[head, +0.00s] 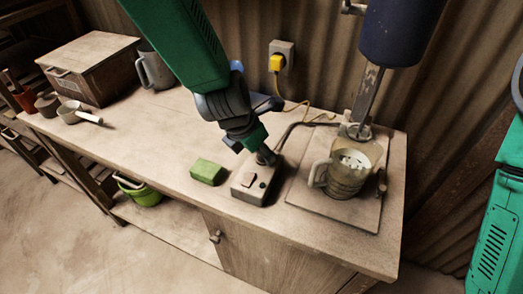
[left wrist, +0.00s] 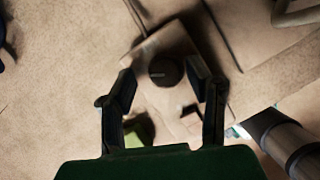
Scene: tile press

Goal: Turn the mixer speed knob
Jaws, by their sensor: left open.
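The dark round knob (left wrist: 165,71) sits on top of a pale control box (left wrist: 143,48) and has a thin pale mark on it. In the left wrist view it lies between the two fingers of my open left gripper (left wrist: 162,80), with gaps on both sides. In the head view, my left gripper (head: 258,148) is above the back of the control box (head: 247,195) and largely hides the knob. The box also carries a reddish switch and a small dark button. The mixer's blue body (head: 402,30) hangs at upper right. My right gripper is not in view.
A jug (head: 345,172) with white pieces stands on a board (head: 335,207) right of the box. A green sponge (head: 208,172) lies left of it. A dark cable runs behind the box. The table's middle left is clear. A wooden box (head: 90,65) stands far left.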

